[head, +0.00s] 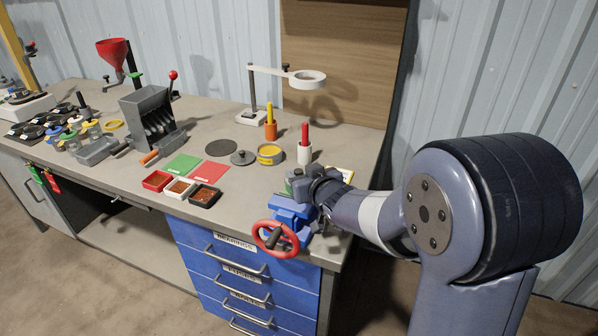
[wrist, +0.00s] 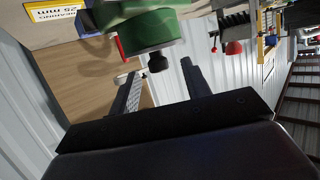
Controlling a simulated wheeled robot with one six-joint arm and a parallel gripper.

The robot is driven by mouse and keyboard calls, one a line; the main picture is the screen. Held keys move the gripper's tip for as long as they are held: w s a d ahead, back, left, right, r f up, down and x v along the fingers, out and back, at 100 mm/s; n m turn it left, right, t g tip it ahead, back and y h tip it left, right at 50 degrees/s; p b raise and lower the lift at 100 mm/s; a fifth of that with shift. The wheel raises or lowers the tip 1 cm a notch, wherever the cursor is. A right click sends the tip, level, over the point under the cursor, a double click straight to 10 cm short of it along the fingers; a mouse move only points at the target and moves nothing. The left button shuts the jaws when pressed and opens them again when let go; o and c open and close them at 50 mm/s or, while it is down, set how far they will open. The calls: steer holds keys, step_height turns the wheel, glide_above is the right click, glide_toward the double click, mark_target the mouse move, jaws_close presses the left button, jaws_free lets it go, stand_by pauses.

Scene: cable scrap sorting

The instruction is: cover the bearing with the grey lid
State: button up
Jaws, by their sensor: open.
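The grey lid (head: 243,157), a round disc with a small knob, lies on the bench left of a round yellow-labelled tin (head: 270,154). My gripper (head: 306,189) is at the front right of the bench, beside a green part above the blue vise (head: 291,212). In the wrist view the open, empty fingers (wrist: 160,88) point toward the green part (wrist: 150,32), which has a dark knob; I cannot tell whether they touch. I cannot make out the bearing. A card reading "BEARING 25 mm" (wrist: 56,13) shows at the wrist view's top left.
Red, white and black trays (head: 207,195) line the front edge. A ring lamp (head: 306,79) overhangs the back. Green and red mats (head: 209,172) lie left of the lid.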

steer(key=v, duration=0.8)
steer(key=x, duration=1.1)
steer(key=shift+r+p, duration=0.4)
steer(key=shift+p, duration=0.15)
steer(key=shift+r+p, duration=0.3)
steer(key=shift+r, duration=0.1)
steer(key=shift+f, duration=0.15)
